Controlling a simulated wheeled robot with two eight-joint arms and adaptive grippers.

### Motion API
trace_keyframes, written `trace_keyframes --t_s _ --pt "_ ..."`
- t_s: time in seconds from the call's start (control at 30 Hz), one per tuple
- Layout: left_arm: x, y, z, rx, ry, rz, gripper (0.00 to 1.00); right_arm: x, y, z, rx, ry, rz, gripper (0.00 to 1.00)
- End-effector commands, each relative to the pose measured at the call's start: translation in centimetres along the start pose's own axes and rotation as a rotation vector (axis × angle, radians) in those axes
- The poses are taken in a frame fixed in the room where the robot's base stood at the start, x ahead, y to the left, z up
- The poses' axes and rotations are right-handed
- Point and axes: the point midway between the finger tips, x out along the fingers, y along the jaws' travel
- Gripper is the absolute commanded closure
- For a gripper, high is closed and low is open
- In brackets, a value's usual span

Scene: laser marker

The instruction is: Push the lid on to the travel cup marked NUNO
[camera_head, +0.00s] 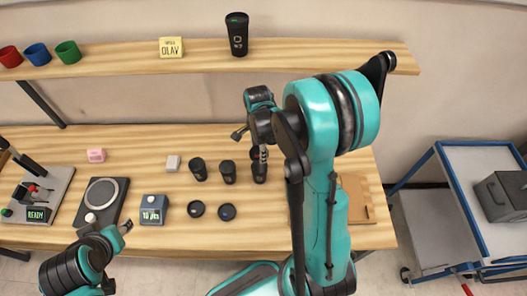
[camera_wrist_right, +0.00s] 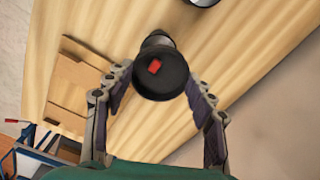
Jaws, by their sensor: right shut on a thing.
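My right gripper (camera_head: 261,152) is shut on a dark round lid with a red patch (camera_wrist_right: 161,76), held between the fingers (camera_wrist_right: 158,82). A black travel cup (camera_head: 259,173) stands upright on the table right below the gripper; part of it shows behind the lid in the wrist view (camera_wrist_right: 156,39). I cannot tell whether the lid touches its rim. Two more black cups (camera_head: 198,169) (camera_head: 228,173) stand to its left. No NUNO marking is readable. My left gripper (camera_head: 126,227) is near the table's front edge, too small to tell open or shut.
Two dark lids (camera_head: 196,209) (camera_head: 227,212) lie in front of the cups. A small display box (camera_head: 153,210), a dark plate device (camera_head: 101,200) and a READY panel (camera_head: 38,214) stand left. The shelf (camera_head: 300,55) above holds a black cup (camera_head: 237,34) and an OLAV card (camera_head: 171,47).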

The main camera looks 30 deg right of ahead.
Motion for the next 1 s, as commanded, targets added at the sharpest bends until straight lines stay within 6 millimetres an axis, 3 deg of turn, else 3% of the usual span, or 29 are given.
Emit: trace_keyframes --t_s 0.6,1.0 --pt "3.5 0.0 2.5 0.000 0.000 0.000 0.60 5.6 0.1 0.0 0.000 0.000 0.000 0.67" --pt "3.9 0.0 2.8 0.000 0.000 0.000 0.60 6.2 0.1 0.0 0.000 0.000 0.000 0.67"
